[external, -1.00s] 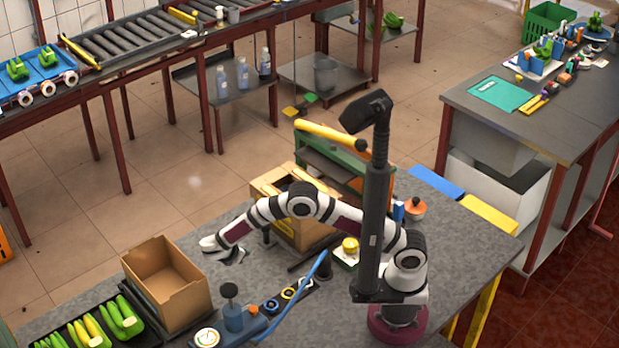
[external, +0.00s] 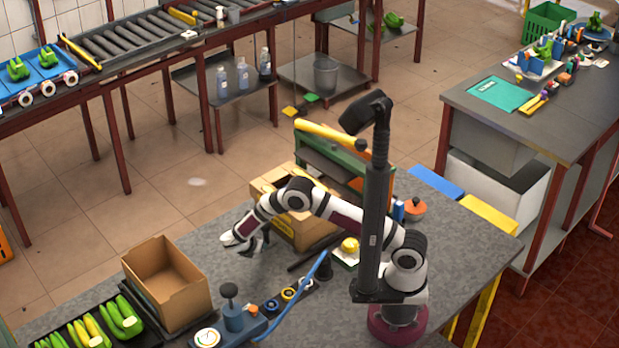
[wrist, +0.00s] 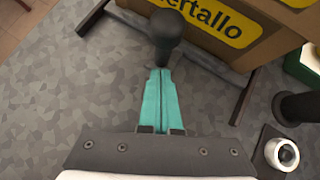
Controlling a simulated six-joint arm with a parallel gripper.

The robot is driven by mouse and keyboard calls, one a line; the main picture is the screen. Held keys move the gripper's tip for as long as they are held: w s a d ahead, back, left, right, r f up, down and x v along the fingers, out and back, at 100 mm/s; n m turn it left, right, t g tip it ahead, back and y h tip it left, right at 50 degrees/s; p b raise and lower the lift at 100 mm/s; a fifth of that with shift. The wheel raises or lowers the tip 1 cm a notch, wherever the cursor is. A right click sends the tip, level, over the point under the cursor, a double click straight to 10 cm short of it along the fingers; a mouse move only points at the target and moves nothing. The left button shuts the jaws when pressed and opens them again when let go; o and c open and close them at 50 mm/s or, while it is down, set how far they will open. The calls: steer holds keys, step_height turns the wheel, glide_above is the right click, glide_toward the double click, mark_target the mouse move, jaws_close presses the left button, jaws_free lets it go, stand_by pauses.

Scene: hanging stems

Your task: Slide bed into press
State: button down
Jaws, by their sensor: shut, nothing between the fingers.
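The cardboard box with a yellow label (external: 298,228) stands mid-bench and appears to sit on a dark rail frame, seen in the wrist view (wrist: 245,95); I cannot tell for sure whether this is the bed. My gripper (wrist: 159,72), with teal fingers, is shut and empty. It is low in front of the box in the external view (external: 254,245). The green frame with a yellow bar (external: 335,160) behind the box may be the press.
A black upright cylinder (wrist: 300,107) and a white ring (wrist: 282,153) are to the right of the fingers. An open cardboard box (external: 168,285) and a dark tray of bananas (external: 75,338) are front left. A blue device (external: 236,318) is at the front. Bare bench lies left of the gripper.

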mark_target(281, 231)
steer(key=shift+w, duration=0.15)
steer(key=w+d, duration=0.6)
stand_by(0.3)
